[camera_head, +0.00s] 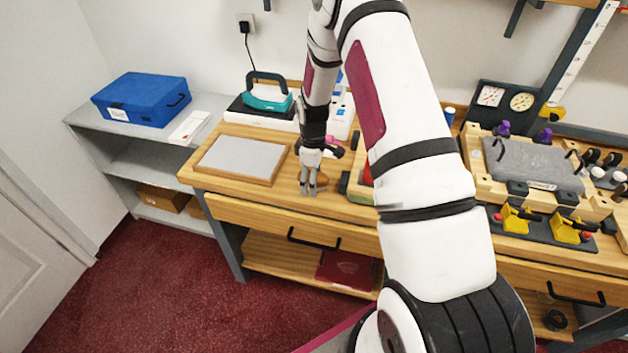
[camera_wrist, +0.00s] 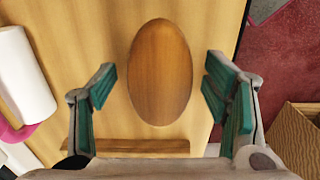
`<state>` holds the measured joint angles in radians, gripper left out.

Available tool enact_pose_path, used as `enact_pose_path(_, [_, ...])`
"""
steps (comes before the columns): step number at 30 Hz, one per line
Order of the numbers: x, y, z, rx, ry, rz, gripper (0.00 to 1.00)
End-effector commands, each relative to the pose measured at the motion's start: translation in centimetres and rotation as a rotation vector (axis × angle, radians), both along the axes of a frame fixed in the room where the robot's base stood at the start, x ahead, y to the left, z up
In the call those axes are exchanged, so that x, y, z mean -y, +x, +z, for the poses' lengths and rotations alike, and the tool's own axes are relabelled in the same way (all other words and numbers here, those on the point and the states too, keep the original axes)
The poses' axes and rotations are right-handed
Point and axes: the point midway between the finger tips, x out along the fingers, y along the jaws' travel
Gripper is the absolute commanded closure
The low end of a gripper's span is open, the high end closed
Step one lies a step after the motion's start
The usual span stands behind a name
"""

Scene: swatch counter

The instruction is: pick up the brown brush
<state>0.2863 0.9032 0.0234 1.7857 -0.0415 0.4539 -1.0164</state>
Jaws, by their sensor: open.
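The brown brush (camera_wrist: 160,72) shows in the wrist view as a smooth oval wooden back lying on the wooden counter. My gripper (camera_wrist: 160,88) is open, with one green-padded finger on each side of the brush and a visible gap on both sides. The brush's underside is hidden. In the head view my gripper (camera_head: 313,187) points down over the counter near its front edge. A small brown part of the brush (camera_head: 322,179) shows just right of the fingers; the rest is hidden behind them.
A wood-framed grey board (camera_head: 242,159) lies left of my gripper. A dark block (camera_head: 344,183) stands close on the right. A white roll (camera_wrist: 24,75) with a pink part is at the wrist view's left. The counter's front edge is near, with red carpet (camera_head: 150,285) below.

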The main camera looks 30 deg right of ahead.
Motion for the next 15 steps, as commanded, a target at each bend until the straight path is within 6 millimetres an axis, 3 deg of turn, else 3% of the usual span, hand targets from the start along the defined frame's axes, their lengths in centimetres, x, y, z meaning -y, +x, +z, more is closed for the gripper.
enact_pose_path(6, [0.0,0.03,-0.1,0.0,0.0,0.0,0.31])
enact_pose_path(13, [0.0,0.03,-0.08,0.001,-0.001,0.0,0.8])
enact_pose_path(15, [0.0,0.03,-0.08,0.001,-0.001,0.0,0.86])
